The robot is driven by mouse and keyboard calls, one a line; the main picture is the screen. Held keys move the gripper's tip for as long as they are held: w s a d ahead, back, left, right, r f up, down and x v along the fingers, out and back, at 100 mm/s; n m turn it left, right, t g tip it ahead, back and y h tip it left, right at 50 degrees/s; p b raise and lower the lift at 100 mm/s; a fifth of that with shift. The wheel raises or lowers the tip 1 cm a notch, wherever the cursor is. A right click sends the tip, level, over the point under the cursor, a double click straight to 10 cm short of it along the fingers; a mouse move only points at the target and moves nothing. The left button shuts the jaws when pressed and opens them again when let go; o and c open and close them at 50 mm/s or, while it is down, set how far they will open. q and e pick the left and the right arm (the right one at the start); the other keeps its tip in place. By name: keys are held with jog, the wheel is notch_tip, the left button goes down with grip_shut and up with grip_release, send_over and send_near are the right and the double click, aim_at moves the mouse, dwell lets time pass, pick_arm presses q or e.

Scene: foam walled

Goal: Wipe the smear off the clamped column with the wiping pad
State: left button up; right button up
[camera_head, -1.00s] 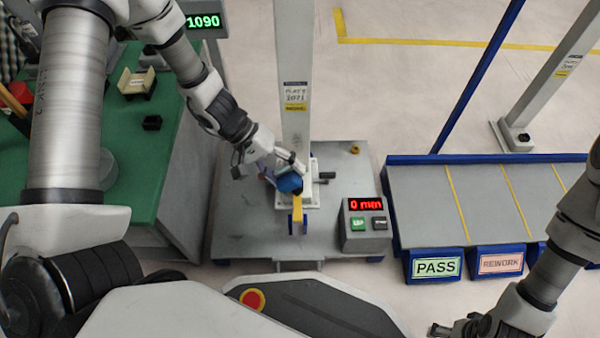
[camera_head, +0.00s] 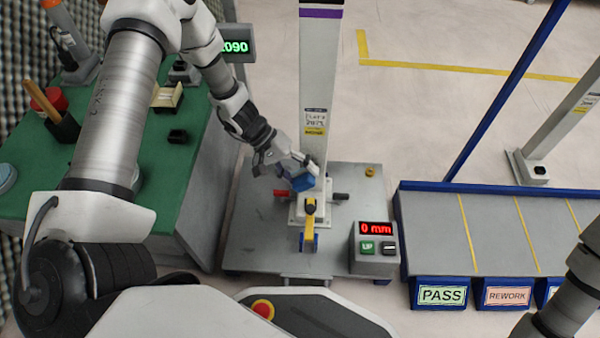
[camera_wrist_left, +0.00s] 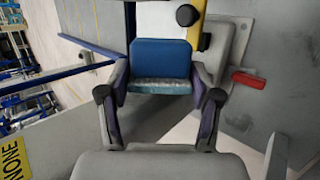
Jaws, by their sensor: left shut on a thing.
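My left gripper (camera_head: 302,172) is shut on the blue wiping pad (camera_head: 303,184), low at the left front of the clamped column (camera_head: 314,92). I cannot tell whether the pad touches the column. In the left wrist view the pad (camera_wrist_left: 161,60) sits between both fingers (camera_wrist_left: 161,88), with a paler, grey-teal lower edge. The pale column stands upright in a clamp with a yellow lever (camera_head: 309,232) and a red handle (camera_head: 340,196). No smear shows clearly on the column's visible faces. My right gripper is out of view; only its arm shows at lower right.
A control box (camera_head: 375,248) reading 0 mm stands right of the clamp on the grey platform (camera_head: 255,235). A blue-edged rack (camera_head: 430,230) with PASS and REWORK bins is further right. A green bench (camera_head: 165,200) stands left.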

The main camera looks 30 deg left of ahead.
pick_arm(q)
jog(key=shift+w+a, duration=0.2)
jog(key=shift+w, duration=0.15)
dwell(0.4)
